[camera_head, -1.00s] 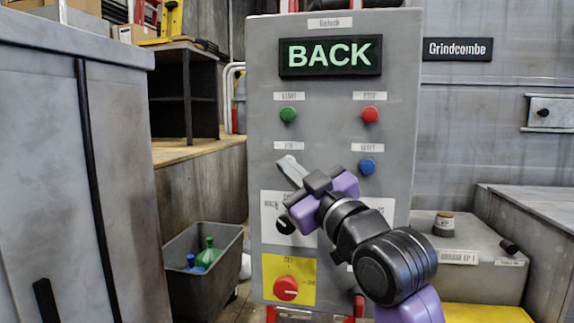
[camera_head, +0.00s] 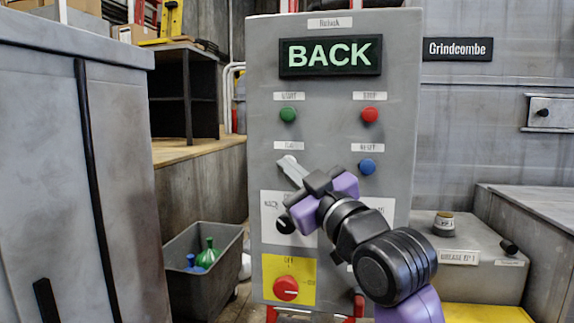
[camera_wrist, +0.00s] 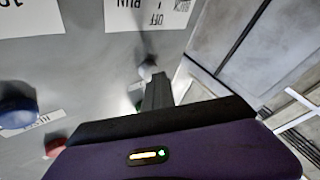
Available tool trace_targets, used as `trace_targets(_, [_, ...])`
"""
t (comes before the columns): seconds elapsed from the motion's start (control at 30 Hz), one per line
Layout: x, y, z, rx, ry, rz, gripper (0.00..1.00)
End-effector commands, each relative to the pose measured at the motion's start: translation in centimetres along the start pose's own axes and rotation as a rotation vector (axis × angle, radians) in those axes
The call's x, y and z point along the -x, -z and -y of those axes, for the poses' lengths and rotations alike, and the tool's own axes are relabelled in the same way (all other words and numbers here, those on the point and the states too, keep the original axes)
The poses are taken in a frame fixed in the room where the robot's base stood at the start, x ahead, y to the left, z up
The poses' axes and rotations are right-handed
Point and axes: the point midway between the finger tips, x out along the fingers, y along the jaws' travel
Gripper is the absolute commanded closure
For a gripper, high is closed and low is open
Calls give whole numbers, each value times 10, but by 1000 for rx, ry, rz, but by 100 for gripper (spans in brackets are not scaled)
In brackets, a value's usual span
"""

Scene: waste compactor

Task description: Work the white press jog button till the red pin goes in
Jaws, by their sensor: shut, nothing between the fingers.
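The grey control panel (camera_head: 400,120) faces me with a lit sign reading BACK (camera_head: 331,55). In the wrist view the shut fingers (camera_wrist: 157,92) point at the panel near a pale round button (camera_wrist: 148,69). I cannot make out the red pin in either view.
A green button (camera_head: 288,115), a red button (camera_head: 370,115) and a blue reset button (camera_head: 367,167) sit around the fingers. A red knob (camera_head: 286,288) on a yellow plate is below. A grey bin (camera_head: 205,285) with bottles stands left of the panel.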

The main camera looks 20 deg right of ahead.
Motion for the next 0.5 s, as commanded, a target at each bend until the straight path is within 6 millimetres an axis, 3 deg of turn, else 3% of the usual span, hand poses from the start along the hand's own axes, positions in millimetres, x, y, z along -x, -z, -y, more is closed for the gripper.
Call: trace_targets(0.5, [13, 9, 9, 0, -1, 1, 100])
